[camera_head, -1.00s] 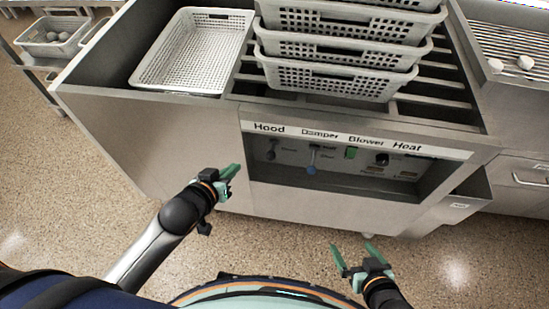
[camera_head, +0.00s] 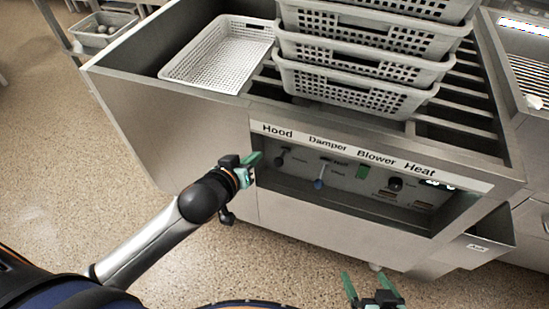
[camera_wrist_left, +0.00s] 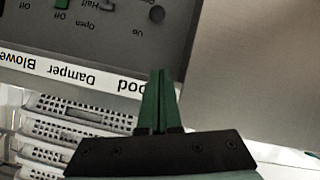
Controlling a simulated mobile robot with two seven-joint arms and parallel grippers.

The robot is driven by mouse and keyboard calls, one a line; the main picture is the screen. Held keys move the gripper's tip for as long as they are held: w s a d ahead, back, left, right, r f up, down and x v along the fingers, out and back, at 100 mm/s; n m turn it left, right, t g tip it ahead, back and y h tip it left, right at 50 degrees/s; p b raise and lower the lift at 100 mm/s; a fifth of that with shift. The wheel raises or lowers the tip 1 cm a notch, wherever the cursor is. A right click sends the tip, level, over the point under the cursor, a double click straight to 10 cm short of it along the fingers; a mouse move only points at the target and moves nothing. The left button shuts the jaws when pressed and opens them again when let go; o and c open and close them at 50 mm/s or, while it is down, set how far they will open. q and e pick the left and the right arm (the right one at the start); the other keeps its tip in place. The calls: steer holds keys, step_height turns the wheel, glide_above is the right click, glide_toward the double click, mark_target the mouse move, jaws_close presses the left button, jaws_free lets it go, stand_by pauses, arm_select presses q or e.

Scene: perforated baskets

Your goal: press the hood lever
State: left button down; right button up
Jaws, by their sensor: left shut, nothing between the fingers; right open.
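The hood lever (camera_head: 281,157) is a small dark knob at the left end of the recessed control panel, below the "Hood" label. It also shows as a dark round knob in the left wrist view (camera_wrist_left: 157,14), where the panel is upside down. My left gripper (camera_head: 253,162) is shut and empty at the panel's left edge, a little left of the lever. Its green fingertips (camera_wrist_left: 159,75) overlap the label strip in the wrist view and are apart from the knob in the picture. My right gripper (camera_head: 371,286) is open and empty, low in front of the cabinet.
The metal label strip (camera_head: 345,150) overhangs the recess. Stacked perforated baskets (camera_head: 350,92) and a single basket (camera_head: 222,55) stand on top. The floor in front is open.

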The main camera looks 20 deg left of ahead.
arm_select(q)
steer(key=b, duration=0.2)
glide_above(282, 157)
steer(key=s+a, duration=0.3)
step_height(282, 157, down, 5)
steer(key=f, duration=0.1)
steer(key=d+f+b, duration=0.1)
steer(key=s+f, duration=0.1)
steer(key=shift+d+f, duration=0.2)
steer(key=shift+d, duration=0.1)
arm_select(e)
steer(key=shift+s+d+f, duration=0.1)
steer(key=shift+f, duration=0.55)
steer(key=shift+s+d+f, duration=0.1)
steer(key=shift+f, duration=0.5)
arm_select(q)
steer(key=shift+f+t+b, duration=0.25)
steer(key=shift+t+b, duration=0.05)
steer(key=shift+b, duration=0.85)
arm_select(e)
steer(key=shift+s+d+f, duration=0.15)
steer(key=shift+s+f, duration=0.35)
steer(key=shift+s, duration=0.05)
steer(key=shift+s+d+f, duration=0.15)
steer(key=shift+s+f, duration=0.3)
steer(key=shift+s, duration=0.05)
